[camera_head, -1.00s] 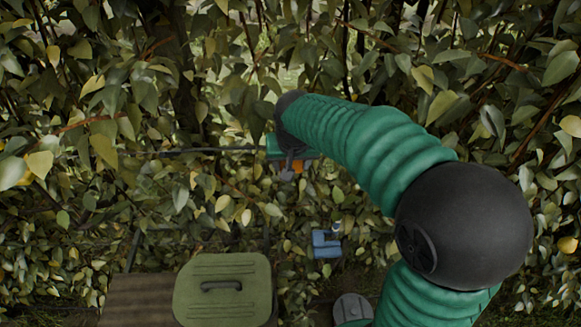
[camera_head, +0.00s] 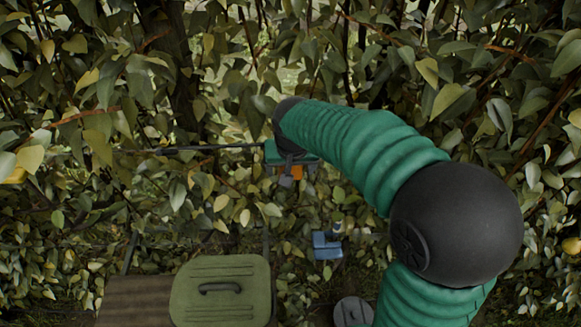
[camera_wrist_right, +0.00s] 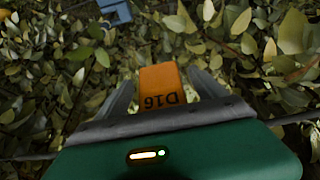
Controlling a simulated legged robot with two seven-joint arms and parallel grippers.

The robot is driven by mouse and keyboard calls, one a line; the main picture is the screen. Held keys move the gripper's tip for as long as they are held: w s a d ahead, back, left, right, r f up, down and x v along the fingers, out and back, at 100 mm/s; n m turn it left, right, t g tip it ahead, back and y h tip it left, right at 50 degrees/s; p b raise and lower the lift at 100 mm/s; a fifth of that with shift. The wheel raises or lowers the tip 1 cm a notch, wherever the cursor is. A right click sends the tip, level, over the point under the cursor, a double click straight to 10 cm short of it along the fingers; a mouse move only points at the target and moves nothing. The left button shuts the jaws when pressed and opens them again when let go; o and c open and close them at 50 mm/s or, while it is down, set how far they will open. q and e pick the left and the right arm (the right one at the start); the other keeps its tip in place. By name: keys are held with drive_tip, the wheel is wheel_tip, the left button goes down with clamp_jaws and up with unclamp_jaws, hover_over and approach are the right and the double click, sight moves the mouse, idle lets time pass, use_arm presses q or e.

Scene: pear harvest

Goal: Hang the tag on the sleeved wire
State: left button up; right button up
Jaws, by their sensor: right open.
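The orange tag (camera_wrist_right: 162,86), marked D16, sits between the two grey fingers of my right gripper (camera_wrist_right: 162,75) in the right wrist view. The fingers stand apart on either side of it. In the head view the tag (camera_head: 297,172) shows just below the gripper (camera_head: 289,176). The dark wire (camera_head: 200,148) runs level from the left to the gripper. It also shows at the left edge of the right wrist view (camera_wrist_right: 30,157). The gripper body hides the tag's upper end, so I cannot tell whether it hangs on the wire. My left gripper is out of view.
Dense leaves and branches surround the gripper. A blue object (camera_head: 326,246) is below it and also shows in the right wrist view (camera_wrist_right: 115,12). A green lidded box (camera_head: 220,294) stands at the bottom beside a brown board (camera_head: 135,300). A yellow fruit (camera_head: 14,176) is at far left.

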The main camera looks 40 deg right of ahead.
drive_tip(key=b+v, duration=0.3)
drive_tip(key=v, duration=1.4)
drive_tip(key=a+f+n+y+b, duration=0.1)
drive_tip(key=a+f+n+b, duration=0.15)
drive_tip(key=f, duration=0.95)
drive_tip(key=a+f+n+b, duration=0.15)
drive_tip(key=f+b, duration=0.25)
drive_tip(key=f, duration=0.9)
drive_tip(key=s+a+f+n+b, duration=0.1)
drive_tip(key=s+f, duration=0.3)
drive_tip(key=f, duration=0.5)
drive_tip(key=s+a+f+n+g+y+b, duration=0.1)
drive_tip(key=s+a+f+b, duration=0.2)
drive_tip(key=f, duration=0.7)
drive_tip(key=shift+s+a+b, duration=0.4)
drive_tip(key=shift+a, duration=0.05)
drive_tip(key=shift+w, duration=0.1)
